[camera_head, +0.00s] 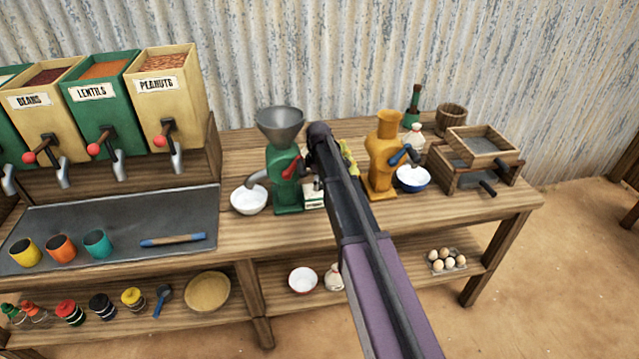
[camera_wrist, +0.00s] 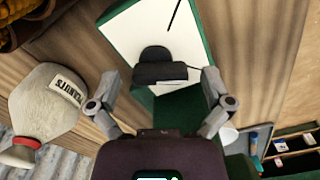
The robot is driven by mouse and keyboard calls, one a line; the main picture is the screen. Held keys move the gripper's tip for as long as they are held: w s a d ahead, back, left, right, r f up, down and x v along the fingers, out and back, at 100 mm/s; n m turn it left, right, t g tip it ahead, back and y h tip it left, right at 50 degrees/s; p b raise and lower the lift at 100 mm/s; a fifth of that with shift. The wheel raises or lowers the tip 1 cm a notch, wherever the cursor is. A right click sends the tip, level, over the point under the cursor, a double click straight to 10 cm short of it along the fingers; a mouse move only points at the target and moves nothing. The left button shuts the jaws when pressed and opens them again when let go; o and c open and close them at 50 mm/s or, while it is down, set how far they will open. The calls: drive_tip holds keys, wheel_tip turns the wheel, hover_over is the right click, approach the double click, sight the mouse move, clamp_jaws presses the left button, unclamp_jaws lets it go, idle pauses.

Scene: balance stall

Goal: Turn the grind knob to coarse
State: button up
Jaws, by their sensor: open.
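The green grinder (camera_head: 287,180) with a grey hopper stands on the counter, left of my arm in the head view. A white plate (camera_wrist: 195,45) with a green border fills the upper middle of the wrist view. It has a dark line near its top. A black knob (camera_wrist: 158,72) with a raised bar sits on this plate. My gripper (camera_wrist: 163,88) is open, one finger on each side of the knob in the picture. I cannot tell how far the fingers are from it. My gripper is hidden behind my arm in the head view.
A white bowl (camera_head: 249,199) stands left of the grinder, which has a red handle (camera_head: 291,166). An orange grinder (camera_head: 382,160) and a blue-rimmed bowl (camera_head: 411,178) are to the right.

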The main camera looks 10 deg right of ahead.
drive_tip(key=c, duration=1.1)
drive_tip(key=shift+o, duration=0.2)
drive_tip(key=shift+a+m, duration=0.1)
drive_tip(key=shift+m, duration=2)
drive_tip(key=o, duration=1.1)
drive_tip(key=shift+c, duration=0.2)
drive_tip(key=shift+n, duration=0.5)
